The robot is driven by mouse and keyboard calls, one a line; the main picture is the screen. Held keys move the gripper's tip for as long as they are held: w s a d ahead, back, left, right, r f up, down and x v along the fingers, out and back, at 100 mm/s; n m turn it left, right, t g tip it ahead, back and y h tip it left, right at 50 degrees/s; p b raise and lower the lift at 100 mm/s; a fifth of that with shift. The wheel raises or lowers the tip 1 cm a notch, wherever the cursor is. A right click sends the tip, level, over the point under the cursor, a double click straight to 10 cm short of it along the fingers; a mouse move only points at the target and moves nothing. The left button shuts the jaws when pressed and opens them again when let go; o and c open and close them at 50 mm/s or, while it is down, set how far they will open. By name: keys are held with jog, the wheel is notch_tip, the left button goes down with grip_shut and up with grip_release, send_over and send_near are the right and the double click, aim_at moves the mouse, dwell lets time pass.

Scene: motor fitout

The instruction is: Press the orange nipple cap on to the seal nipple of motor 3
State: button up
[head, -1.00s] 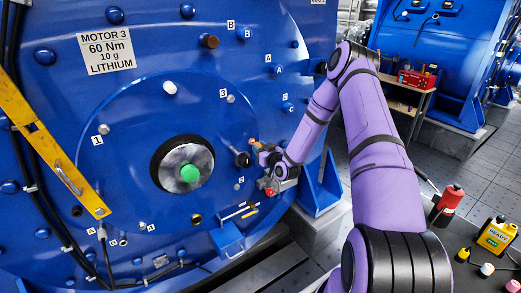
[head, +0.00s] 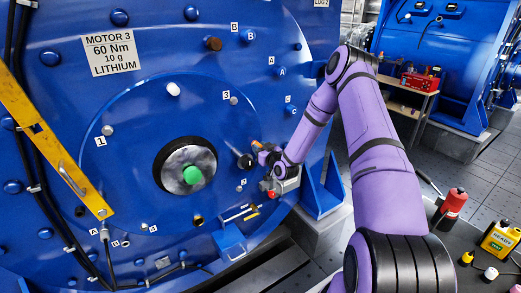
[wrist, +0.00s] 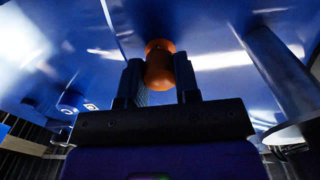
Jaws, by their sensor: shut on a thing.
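Motor 3 (head: 112,110) is the large blue machine with a white "MOTOR 3, 60 Nm, 10 g, LITHIUM" plate. My gripper (head: 259,149) is at the right part of its round end cover, right of the shaft. In the wrist view my gripper (wrist: 158,75) has its two dark fingers on either side of the orange nipple cap (wrist: 159,68) and is shut on it. The cap's far end is close to the blue surface; I cannot tell whether it touches. A small orange patch of the cap (head: 256,144) shows in the head view. The seal nipple is not distinguishable, probably hidden by cap and gripper.
The shaft end with a green centre (head: 193,175) is further left. A blue bracket (head: 229,242) with small tools is below. A table (head: 478,250) at right holds bottles and caps.

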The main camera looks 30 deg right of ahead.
jog(key=shift+w, duration=0.2)
jog(key=o, duration=0.9)
jog(key=shift+o, duration=0.2)
jog(key=s, duration=1)
jog(key=shift+s+d, duration=0.2)
jog(key=shift+s, duration=0.2)
